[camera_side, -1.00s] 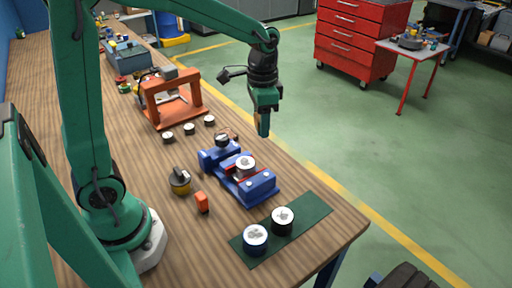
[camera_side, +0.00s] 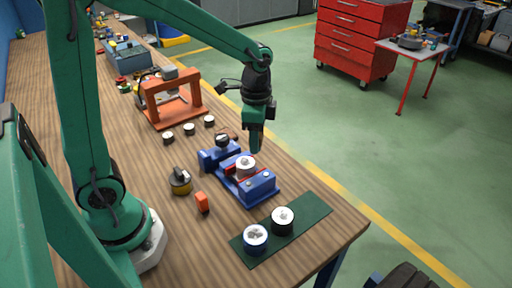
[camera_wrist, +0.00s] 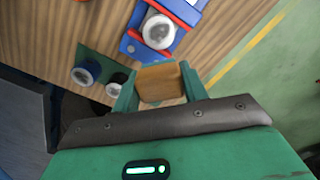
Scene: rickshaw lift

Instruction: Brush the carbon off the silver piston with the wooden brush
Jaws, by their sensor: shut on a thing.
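A silver piston (camera_side: 245,168) with a dark-marked top sits in the blue vise (camera_side: 262,187); it also shows in the wrist view (camera_wrist: 158,30). My gripper (camera_side: 256,146) is just above and slightly right of the piston in the side view. In the wrist view it is shut on the wooden brush (camera_wrist: 158,83), whose tan block sits between the fingers. The brush's bristles are hidden. I cannot tell whether the brush touches the piston.
A green mat (camera_side: 315,208) near the bench corner bears two more cylinders, one blue-sided (camera_side: 255,239) and one black-sided (camera_side: 282,220).

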